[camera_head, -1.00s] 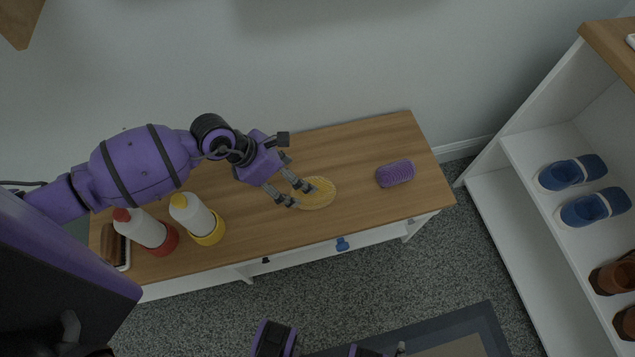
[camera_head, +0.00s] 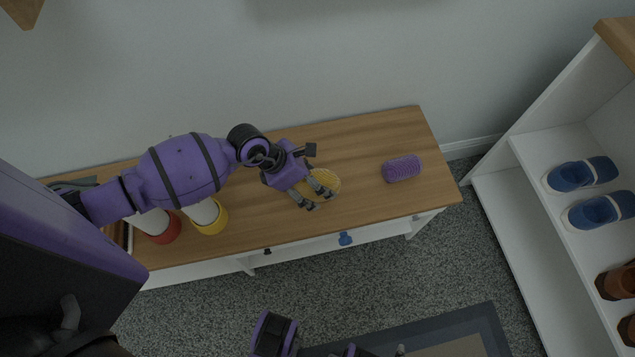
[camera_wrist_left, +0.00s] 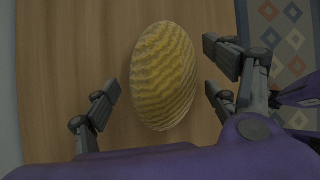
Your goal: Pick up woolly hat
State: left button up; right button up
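The yellow, ribbed woolly hat (camera_head: 330,181) lies on the wooden bench top (camera_head: 365,140). My left gripper (camera_head: 319,199) is over it in the head view, hiding part of its left side. In the left wrist view the oval hat (camera_wrist_left: 163,76) lies between the spread dark fingers of my left gripper (camera_wrist_left: 165,85), with a gap on each side. The left gripper is open and holds nothing.
A purple textured oblong (camera_head: 402,168) lies right of the hat. A white shelf with blue shoes (camera_head: 570,176) stands right. Bench top behind the hat is clear.

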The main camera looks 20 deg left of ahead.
pick_arm(q)
jog(key=c, duration=1)
jog(key=shift+r, duration=0.1)
